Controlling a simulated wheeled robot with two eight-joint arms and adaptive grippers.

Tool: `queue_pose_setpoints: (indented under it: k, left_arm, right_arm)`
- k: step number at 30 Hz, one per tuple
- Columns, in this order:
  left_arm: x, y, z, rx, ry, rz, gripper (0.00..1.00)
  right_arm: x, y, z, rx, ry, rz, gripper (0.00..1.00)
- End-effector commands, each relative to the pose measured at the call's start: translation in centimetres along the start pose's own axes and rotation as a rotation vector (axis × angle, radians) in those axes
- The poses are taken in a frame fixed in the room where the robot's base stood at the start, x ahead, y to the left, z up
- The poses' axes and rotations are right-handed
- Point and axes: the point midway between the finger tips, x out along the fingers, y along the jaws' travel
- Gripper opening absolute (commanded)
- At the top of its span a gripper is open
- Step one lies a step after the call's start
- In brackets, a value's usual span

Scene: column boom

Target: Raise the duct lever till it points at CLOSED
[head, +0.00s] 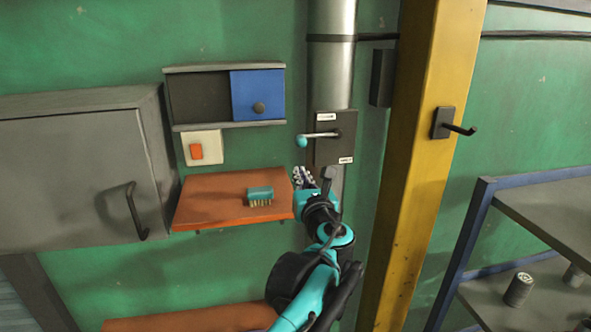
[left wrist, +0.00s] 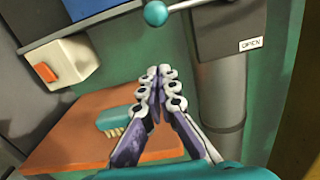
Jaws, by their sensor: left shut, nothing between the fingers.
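The duct lever (head: 322,134) is a light metal bar on a dark plate (head: 341,124) on the round metal duct (head: 331,75). It points left, close to level, and ends in a teal ball (head: 302,141). The plate's lower label reads OPEN in the left wrist view (left wrist: 251,44); its upper label (head: 326,117) is too small to read. My left gripper (head: 303,174) is shut and empty, below the ball and apart from it. In the left wrist view its fingertips (left wrist: 160,72) meet below the ball (left wrist: 155,13). My right gripper is not in view.
An orange shelf (head: 210,208) with a teal brush (head: 260,196) is just left of my gripper. A switch (head: 197,151), a sliding-door cabinet (head: 200,98) and a grey locker (head: 70,170) are further left. A yellow post (head: 425,150) with a hook (head: 457,128) stands right.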

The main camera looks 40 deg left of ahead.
Motion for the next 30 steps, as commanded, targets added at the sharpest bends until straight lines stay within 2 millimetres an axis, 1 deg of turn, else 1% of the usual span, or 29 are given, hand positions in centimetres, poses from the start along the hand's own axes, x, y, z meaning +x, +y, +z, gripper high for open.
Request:
queue_pose_setpoints:
  k: [1,3,6,9,26,29,30]
  left_arm:
    - [-1.1,-0.1,-0.1,0.0,0.0,-0.003,0.0]
    - [-2.1,-0.1,-0.1,0.0,0.0,-0.003,0.0]
    - [-3.2,-0.1,-0.1,-0.001,0.0,-0.002,0.0]
    - [-3.7,0.0,-0.1,-0.001,0.0,-0.001,0.0]
    - [-3.9,0.0,0.0,-0.001,0.001,0.0,0.0]
    - [-4.0,0.1,-0.8,-0.023,0.011,0.0,0.0]
    - [-4.2,0.1,-1.8,-0.056,0.025,0.001,0.0]
  right_arm:
    - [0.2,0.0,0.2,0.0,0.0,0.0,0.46]
    - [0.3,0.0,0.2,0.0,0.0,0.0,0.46]
    - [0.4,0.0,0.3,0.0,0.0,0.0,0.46]
    - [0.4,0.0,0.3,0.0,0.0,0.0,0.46]
    - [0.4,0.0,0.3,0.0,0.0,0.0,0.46]
    - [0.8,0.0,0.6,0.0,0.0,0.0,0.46]
    - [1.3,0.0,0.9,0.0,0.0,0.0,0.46]
